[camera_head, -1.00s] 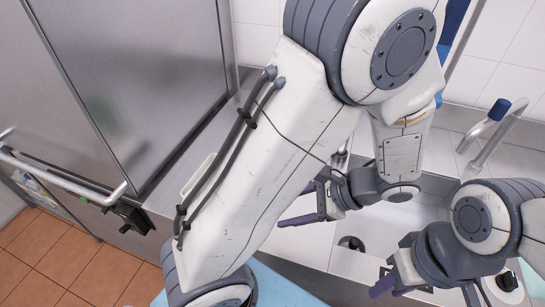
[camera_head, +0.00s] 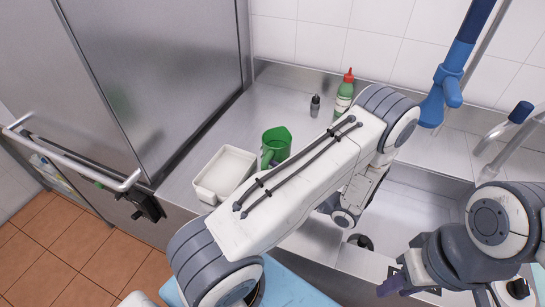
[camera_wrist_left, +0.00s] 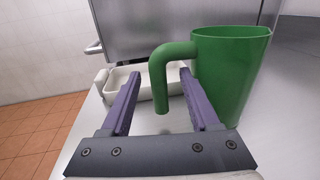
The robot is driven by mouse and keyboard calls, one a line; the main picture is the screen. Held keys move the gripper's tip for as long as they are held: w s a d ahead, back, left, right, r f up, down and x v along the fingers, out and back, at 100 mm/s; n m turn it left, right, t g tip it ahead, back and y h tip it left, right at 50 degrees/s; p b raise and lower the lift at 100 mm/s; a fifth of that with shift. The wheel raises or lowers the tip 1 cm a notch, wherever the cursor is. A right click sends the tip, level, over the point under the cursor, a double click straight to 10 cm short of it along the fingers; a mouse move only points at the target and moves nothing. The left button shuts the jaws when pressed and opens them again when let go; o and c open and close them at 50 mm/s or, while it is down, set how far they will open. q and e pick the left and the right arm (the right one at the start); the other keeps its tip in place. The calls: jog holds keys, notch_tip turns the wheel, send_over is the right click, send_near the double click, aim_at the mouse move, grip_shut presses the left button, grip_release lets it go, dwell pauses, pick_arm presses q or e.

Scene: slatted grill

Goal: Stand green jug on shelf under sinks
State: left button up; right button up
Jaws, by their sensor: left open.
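The green jug (camera_head: 275,147) stands upright on the metal counter, its handle toward the front left. In the left wrist view the jug (camera_wrist_left: 232,75) is large on the right, and its bent handle hangs between the spread purple fingers. My left gripper (camera_wrist_left: 160,93) is open around the handle; whether a finger touches it I cannot tell. In the head view my left forearm hides that gripper. My right gripper (camera_head: 392,284) is low over the sink's front edge; its finger gap is unclear. The shelf under the sinks is not in view.
A white tray (camera_head: 226,174) lies just left of the jug. A green bottle with red cap (camera_head: 343,92) and a small dark bottle (camera_head: 315,106) stand behind. The sink (camera_head: 410,205) is to the right; a steel cabinet (camera_head: 160,70) is to the left.

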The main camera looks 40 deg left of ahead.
pick_arm(q)
jog(key=a+p, duration=0.1)
jog(key=a, duration=0.2)
jog(key=a+p, duration=0.1)
jog(key=shift+s+a+r+p, duration=0.25)
jog(key=shift+a+r+p, duration=0.05)
jog(key=shift+a+f, duration=0.15)
jog(key=shift+a, duration=0.2)
grip_shut()
dwell(0.9)
